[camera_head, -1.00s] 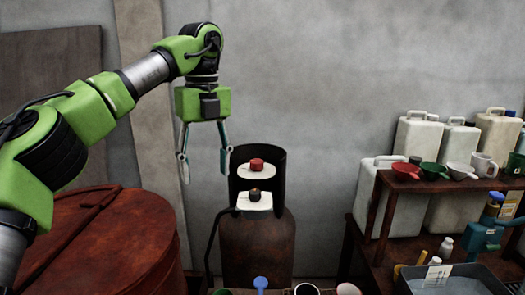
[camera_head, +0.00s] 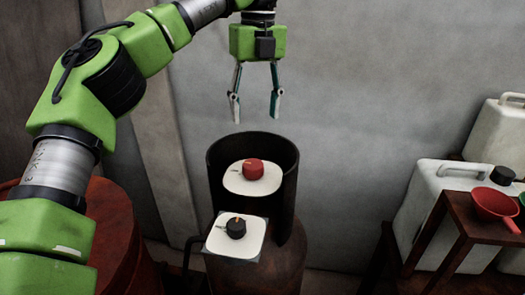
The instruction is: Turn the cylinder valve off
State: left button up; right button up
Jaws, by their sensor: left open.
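The cylinder (camera_head: 280,258) is a rusty brown body with a dark curved collar (camera_head: 288,165) around its top. Inside the collar a red knob (camera_head: 253,169) sits on a white rounded plate (camera_head: 240,183). Lower and in front, a black knob (camera_head: 236,228) with a small orange mark sits on a white square plate (camera_head: 247,246). Which knob is the cylinder valve cannot be told from labels. My left gripper (camera_head: 255,112) points down above the collar, open and empty, apart from both knobs. My right gripper is not in view.
A red-brown drum (camera_head: 115,225) stands at the left, partly behind my left arm. At the right, a brown shelf (camera_head: 480,229) holds a red funnel (camera_head: 493,204), with white jerrycans (camera_head: 437,188) behind it. A grey wall is behind the cylinder.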

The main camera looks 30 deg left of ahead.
pick_arm(q)
send_over(253, 164)
notch_tip(253, 164, down, 6)
jog(key=shift+r+p, duration=0.25)
jog(key=shift+p, duration=0.05)
notch_tip(253, 164, down, 8)
jog(key=shift+r+p, duration=0.1)
jog(key=shift+p, duration=0.65)
jog(key=shift+w, duration=0.1)
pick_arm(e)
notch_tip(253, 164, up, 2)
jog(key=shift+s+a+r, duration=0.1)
pick_arm(q)
jog(key=shift+c, duration=0.4)
jog(key=c, duration=1)
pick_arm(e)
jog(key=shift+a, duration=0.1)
